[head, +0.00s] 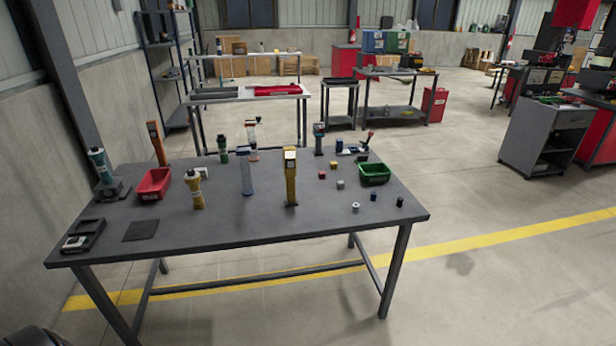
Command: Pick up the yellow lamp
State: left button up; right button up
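Two yellow things stand on the dark grey table (260,233). A taller, slim yellow device (290,178) with a boxy head stands upright right of centre. Neither of my grippers is in view, and nothing touches the lamp.
A red bin (154,184), blue-white cylinder (246,173), teal lamp-like tool (101,168) and orange device (157,144) stand near the lamp. A green bin (374,174) and several small blocks lie at right. The table's front middle is clear.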

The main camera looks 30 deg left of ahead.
aim_at(290, 152)
jog(key=z, duration=0.6)
jog(key=i, duration=1.35)
jog(key=u, duration=0.5)
